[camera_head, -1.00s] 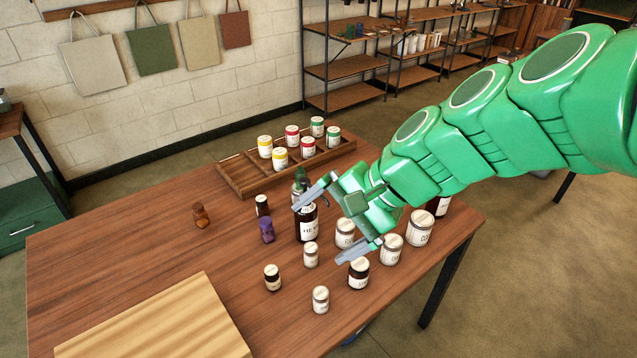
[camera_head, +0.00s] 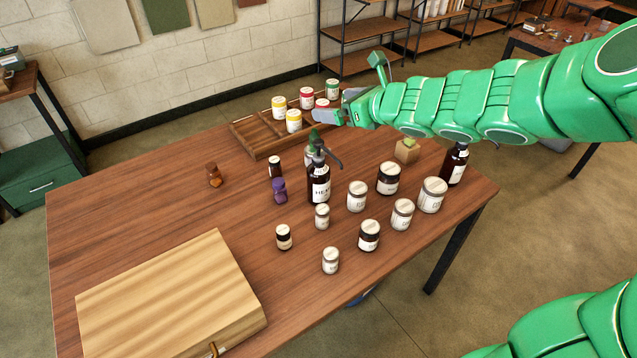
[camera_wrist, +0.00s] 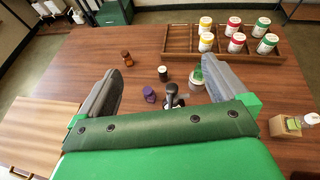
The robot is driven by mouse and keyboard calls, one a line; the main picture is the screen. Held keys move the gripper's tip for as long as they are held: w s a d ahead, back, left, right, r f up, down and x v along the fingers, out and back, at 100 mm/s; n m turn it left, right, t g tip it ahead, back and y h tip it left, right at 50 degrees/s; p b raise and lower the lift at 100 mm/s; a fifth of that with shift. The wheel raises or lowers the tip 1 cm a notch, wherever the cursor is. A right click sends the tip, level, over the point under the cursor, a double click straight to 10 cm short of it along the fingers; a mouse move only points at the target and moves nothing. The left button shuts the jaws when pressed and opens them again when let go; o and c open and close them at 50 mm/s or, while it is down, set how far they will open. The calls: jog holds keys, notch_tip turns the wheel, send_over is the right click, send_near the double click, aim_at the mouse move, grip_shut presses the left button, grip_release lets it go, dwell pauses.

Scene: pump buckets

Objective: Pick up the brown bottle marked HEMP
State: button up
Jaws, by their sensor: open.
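The brown HEMP bottle (camera_head: 319,186) stands upright on the table, with a white label and a black pump top. In the wrist view its black pump (camera_wrist: 172,96) shows between my two fingers, beyond the palm edge; most of its body is hidden there. My gripper (camera_head: 337,108) is open and empty. In the head view it appears above and behind the bottle, in front of the tray. The grey fingers are spread wide in the wrist view (camera_wrist: 160,66). I see no contact with the bottle.
A green-topped container (camera_head: 311,150) stands close behind the bottle, and a purple bottle (camera_head: 280,191) to its left. Several jars, such as one white-lidded jar (camera_head: 357,196), crowd its right. Another dark bottle (camera_head: 455,166) stands farther right. The wooden tray (camera_head: 262,140) is behind.

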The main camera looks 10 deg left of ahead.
jog(key=f, duration=0.1)
send_near(319, 150)
jog(key=shift+w+a+r, duration=0.6)
jog(key=shift+a+r, duration=0.4)
jog(key=shift+m, duration=0.3)
notch_tip(319, 150, down, 14)
jog(key=shift+r, duration=0.15)
jog(key=shift+x, duration=3.85)
jog(key=shift+w+r, duration=0.1)
jog(key=shift+w, duration=0.1)
jog(key=c, duration=1.5)
jog(key=shift+o, duration=0.2)
jog(key=shift+r, duration=0.15)
jog(key=shift+r, duration=4.95)
